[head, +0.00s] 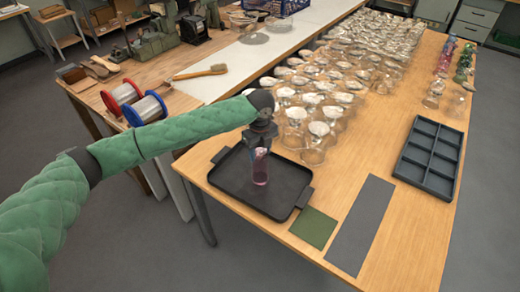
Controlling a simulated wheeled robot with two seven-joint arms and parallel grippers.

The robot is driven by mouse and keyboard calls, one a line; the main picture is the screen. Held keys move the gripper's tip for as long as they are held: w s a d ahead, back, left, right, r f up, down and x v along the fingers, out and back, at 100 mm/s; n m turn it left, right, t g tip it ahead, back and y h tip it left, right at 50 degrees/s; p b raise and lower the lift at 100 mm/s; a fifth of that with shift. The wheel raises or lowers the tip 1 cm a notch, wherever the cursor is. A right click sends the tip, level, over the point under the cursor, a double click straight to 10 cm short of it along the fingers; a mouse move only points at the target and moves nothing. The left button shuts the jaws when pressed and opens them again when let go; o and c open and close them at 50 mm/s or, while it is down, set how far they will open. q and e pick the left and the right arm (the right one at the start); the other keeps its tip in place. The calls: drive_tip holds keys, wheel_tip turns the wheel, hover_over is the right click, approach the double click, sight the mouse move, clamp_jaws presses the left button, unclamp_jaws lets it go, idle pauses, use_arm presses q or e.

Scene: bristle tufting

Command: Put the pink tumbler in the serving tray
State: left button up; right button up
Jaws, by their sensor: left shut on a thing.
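The pink tumbler (260,172) is upright over the middle of the black serving tray (229,180), at the near left end of the wooden table. I cannot tell whether its base touches the tray floor. My left gripper (261,153) comes down from above and is shut on the tumbler's upper part, hiding some of it. The tray is otherwise empty. My right gripper is not in view.
Many clear glasses (313,128) crowd the table behind the tray. A green square (313,228), a grey mat (360,222) and a dark compartment tray (430,157) lie to the right. Bare wood shows between the glasses and the mat.

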use_arm(q)
drive_tip(key=shift+f, duration=0.15)
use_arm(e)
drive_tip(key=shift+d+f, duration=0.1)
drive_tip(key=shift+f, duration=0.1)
use_arm(q)
drive_tip(key=shift+f, duration=0.1)
drive_tip(key=o, duration=1.2)
drive_tip(key=shift+r, duration=0.25)
wheel_tip(320, 180, up, 11)
drive_tip(key=b, duration=0.4)
drive_tip(key=shift+f, duration=0.1)
drive_tip(key=shift+r, duration=0.45)
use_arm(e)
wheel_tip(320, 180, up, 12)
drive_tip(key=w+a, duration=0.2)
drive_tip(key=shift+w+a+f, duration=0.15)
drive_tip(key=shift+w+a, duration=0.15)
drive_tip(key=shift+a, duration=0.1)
